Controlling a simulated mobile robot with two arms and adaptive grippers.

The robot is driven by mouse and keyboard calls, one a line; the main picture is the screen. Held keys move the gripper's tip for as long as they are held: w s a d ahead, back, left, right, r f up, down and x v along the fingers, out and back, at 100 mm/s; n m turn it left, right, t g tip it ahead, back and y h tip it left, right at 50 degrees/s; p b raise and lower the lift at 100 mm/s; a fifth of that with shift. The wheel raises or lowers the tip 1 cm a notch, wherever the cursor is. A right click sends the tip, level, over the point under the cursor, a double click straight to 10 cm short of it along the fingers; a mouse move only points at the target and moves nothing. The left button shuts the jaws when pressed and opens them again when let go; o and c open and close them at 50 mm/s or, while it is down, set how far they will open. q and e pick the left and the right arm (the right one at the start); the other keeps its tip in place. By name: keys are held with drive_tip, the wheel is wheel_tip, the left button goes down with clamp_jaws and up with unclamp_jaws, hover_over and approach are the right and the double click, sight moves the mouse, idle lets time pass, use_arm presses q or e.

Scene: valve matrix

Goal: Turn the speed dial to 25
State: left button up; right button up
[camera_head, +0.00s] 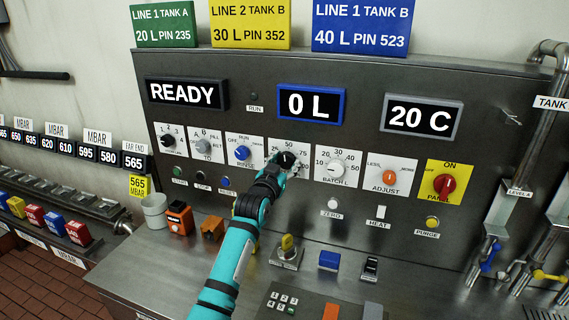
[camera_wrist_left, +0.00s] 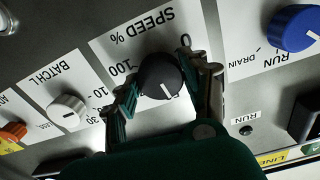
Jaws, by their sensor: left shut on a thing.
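The speed dial (camera_head: 287,160) is a black knob on a white plate in the middle of the dial row. Its plate shows 25, 50 and 75 around it in the head view. My left gripper (camera_head: 284,163) is shut on the speed dial, one finger on each side. In the left wrist view the plate is upside down, and the black knob (camera_wrist_left: 160,78) sits between the fingers (camera_wrist_left: 162,84). Its white pointer line points down and slightly right there; the numbers at its tip are hidden by my gripper. My right gripper is not in view.
The blue rinse dial (camera_head: 242,153) and the white batch dial (camera_head: 336,169) sit close on either side. Displays above read READY (camera_head: 186,93), 0 L (camera_head: 311,104) and 20 C (camera_head: 421,117). A yellow-topped switch (camera_head: 287,247) stands on the counter below.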

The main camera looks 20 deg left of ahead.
use_arm(q)
drive_tip(key=n+p, duration=0.1)
drive_tip(key=n, duration=0.4)
drive_tip(key=shift+r, duration=0.1)
drive_tip(key=n+p, duration=0.2)
drive_tip(key=n, duration=0.3)
drive_tip(key=shift+n, duration=0.3)
idle(0.3)
drive_tip(key=o, duration=1.2)
drive_tip(key=shift+c, duration=0.2)
drive_tip(key=s, duration=1.2)
drive_tip(key=shift+a, duration=0.2)
